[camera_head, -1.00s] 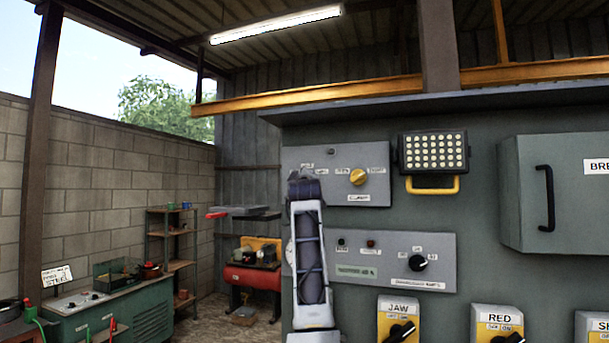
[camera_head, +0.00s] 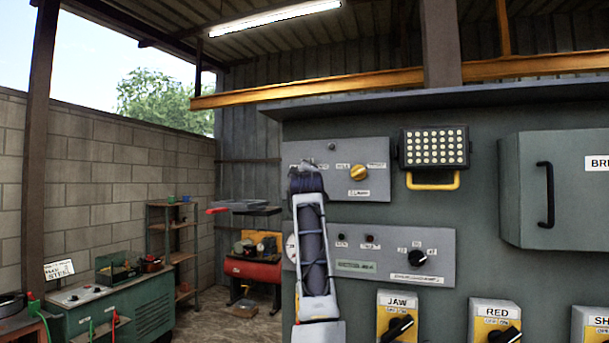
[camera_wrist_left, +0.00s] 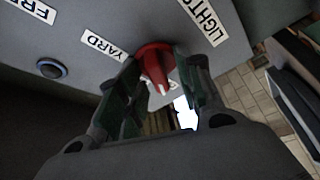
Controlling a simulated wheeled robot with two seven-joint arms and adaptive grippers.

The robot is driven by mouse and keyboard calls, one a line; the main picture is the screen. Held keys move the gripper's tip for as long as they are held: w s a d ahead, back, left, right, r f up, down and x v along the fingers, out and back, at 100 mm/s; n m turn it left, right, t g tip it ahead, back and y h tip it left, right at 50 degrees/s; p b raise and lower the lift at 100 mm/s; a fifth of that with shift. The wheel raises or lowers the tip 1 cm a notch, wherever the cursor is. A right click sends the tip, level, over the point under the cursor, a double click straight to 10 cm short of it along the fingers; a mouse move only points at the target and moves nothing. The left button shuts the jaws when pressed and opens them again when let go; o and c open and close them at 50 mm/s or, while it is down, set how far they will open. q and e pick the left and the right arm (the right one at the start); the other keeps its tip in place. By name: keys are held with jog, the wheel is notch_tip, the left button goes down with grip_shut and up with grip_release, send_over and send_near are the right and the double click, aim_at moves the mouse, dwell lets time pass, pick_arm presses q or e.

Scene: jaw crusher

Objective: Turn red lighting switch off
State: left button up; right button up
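The red lighting switch (camera_wrist_left: 155,66) is a red rotary knob on a grey panel, in the left wrist view. A "YARD" label is at its left and a "LIGHTS" label at its upper right. My left gripper (camera_wrist_left: 157,72) has its two dark green fingers on either side of the knob, very close to it. I cannot tell whether both fingers touch it. In the head view the left arm (camera_head: 313,245) stands in front of the left end of the panels and the red switch is hidden. My right gripper is not in view.
The upper panel has a yellow knob (camera_head: 359,173); the lower one has a black knob (camera_head: 417,258). Below are the JAW switch (camera_head: 397,328) and RED switch (camera_head: 496,326). A lamp (camera_head: 434,148) and a grey cabinet (camera_head: 560,190) protrude at the right. A dark button (camera_wrist_left: 51,68) lies beside the red knob.

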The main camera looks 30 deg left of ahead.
pick_arm(q)
jog(key=shift+s+d, duration=0.1)
jog(key=shift+s, duration=0.05)
jog(key=v, duration=1.1)
jog(key=shift+s+d, duration=0.2)
jog(key=shift+s, duration=0.05)
dwell(0.4)
dwell(0.5)
